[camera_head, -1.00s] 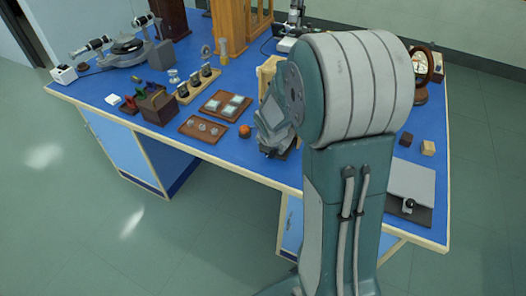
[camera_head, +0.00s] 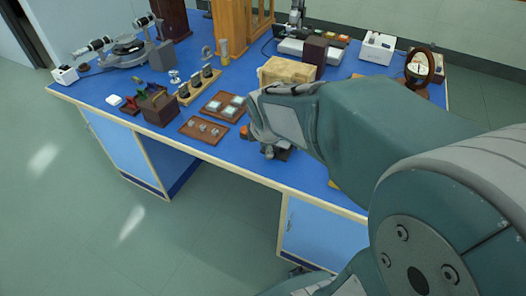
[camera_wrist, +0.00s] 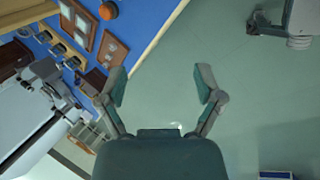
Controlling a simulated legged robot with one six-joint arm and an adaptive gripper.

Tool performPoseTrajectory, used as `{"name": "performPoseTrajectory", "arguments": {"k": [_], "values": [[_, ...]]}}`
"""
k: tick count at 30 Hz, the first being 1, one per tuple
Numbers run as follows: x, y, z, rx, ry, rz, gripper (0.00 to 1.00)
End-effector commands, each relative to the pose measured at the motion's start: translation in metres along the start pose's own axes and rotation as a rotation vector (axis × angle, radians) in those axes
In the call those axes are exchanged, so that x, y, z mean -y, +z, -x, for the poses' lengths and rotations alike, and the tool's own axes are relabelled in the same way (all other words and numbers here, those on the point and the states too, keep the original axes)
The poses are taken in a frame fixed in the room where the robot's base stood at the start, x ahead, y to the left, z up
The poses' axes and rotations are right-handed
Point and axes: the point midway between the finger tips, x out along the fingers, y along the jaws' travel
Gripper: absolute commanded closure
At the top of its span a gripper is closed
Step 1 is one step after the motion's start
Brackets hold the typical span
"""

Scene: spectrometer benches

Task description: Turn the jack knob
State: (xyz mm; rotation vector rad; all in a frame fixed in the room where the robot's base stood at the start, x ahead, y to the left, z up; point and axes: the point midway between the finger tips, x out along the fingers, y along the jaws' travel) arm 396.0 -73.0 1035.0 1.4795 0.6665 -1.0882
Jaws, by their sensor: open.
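The jack and its knob cannot be made out in either view now. My arm covers the right front of the bench in the head view, where a grey plate with a black knob showed before. My gripper (camera_head: 272,150) is near the bench's front edge, beside the small orange ball (camera_head: 245,132). In the wrist view my gripper (camera_wrist: 162,84) has its two fingers spread wide with nothing between them. Green floor shows beyond the fingers, and the orange ball (camera_wrist: 108,10) is at the top left.
The blue bench (camera_head: 222,152) holds wooden trays with small parts (camera_head: 204,130), a brown box (camera_head: 160,108) and a spectrometer (camera_head: 128,46) at the left. A pale wooden block (camera_head: 288,70) stands behind my gripper. Open floor (camera_head: 90,230) lies in front.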

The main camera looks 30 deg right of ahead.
Motion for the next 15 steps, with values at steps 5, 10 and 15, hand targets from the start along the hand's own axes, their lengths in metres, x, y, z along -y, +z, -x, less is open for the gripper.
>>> {"name": "performPoseTrajectory", "arguments": {"k": [5, 10, 15], "values": [[0.011, -0.005, 0.024, -0.017, 0.008, -0.185, 0.15], [0.022, -0.01, 0.045, -0.036, 0.007, -0.36, 0.15], [0.036, -0.014, 0.063, -0.055, 0.002, -0.533, 0.15]]}}
